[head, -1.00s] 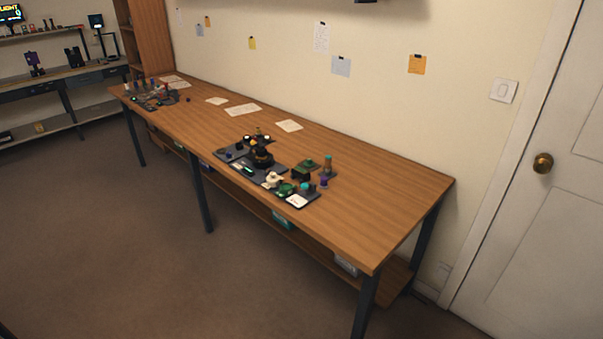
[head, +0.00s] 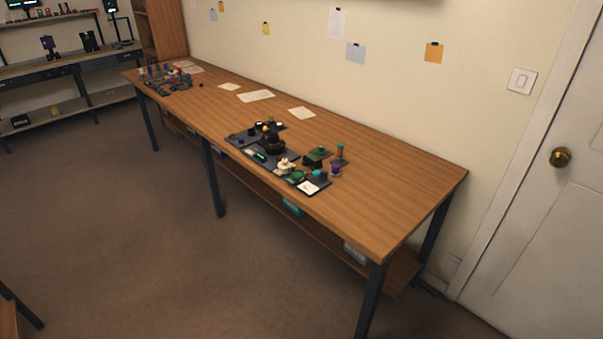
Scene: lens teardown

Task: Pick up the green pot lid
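Small parts stand in a cluster on the long wooden table (head: 400,192) in the head view. A small green piece (head: 296,178) sits near the table's front edge, beside a white piece (head: 285,166). A second green piece (head: 319,151) sits on a dark block just behind it. They are too small to tell which one is the pot lid. My gripper is not in view.
A dark tray (head: 236,138) with black parts lies left of the green pieces. A purple piece (head: 335,171) stands to their right. The table's right end is bare. Open floor (head: 130,240) lies in front. A door (head: 540,220) is at the right.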

